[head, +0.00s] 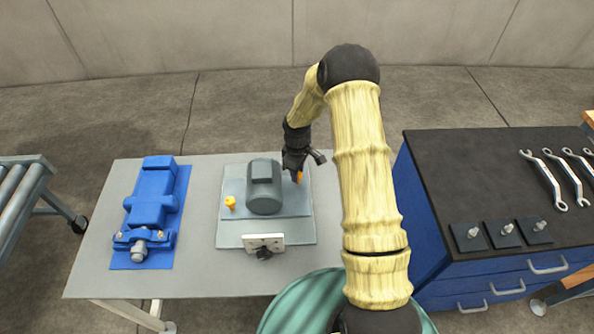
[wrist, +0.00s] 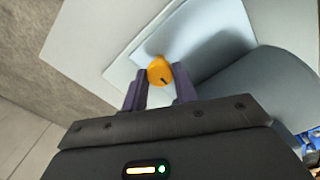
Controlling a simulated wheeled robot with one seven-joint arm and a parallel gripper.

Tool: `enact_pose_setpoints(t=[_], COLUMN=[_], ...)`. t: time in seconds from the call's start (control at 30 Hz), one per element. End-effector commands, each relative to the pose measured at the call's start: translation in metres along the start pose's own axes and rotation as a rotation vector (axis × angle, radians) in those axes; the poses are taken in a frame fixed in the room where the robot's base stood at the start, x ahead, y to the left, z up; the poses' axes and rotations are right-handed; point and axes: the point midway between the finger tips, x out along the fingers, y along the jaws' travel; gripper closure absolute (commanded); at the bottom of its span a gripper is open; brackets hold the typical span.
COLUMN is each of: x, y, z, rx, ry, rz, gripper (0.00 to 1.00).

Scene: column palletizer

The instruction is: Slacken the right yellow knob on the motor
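The motor (head: 264,187) is a grey-green rounded body on a light plate on the table. The right yellow knob (head: 298,177) is at its right side, partly hidden by my gripper (head: 297,172). In the wrist view the knob (wrist: 160,70) sits between the two fingertips, with a finger close against each side. My gripper (wrist: 161,78) looks shut on it, the fingers only a knob's width apart. The left yellow knob (head: 230,202) stands free on the motor's other side.
A blue machine part (head: 152,207) lies on a blue plate at the table's left. A light block (head: 264,243) with a dark knob is in front of the motor. A blue cabinet (head: 470,180) with wrenches stands on the right. The table's (head: 200,270) front strip is bare.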

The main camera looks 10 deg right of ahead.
Motion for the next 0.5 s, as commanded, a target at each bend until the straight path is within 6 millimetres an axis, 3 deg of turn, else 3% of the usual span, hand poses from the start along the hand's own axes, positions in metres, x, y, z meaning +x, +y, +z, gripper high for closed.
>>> enact_pose_setpoints(t=[0.03, 0.1, 0.5], x=[-0.0009, -0.0008, -0.0053], y=[0.0010, 0.0009, 0.0007], z=[-0.0005, -0.0004, -0.0002], rx=[0.001, 0.001, 0.002], ry=[0.002, 0.002, 0.001], rz=[0.003, 0.002, 0.002], gripper=[0.64, 0.50, 0.50])
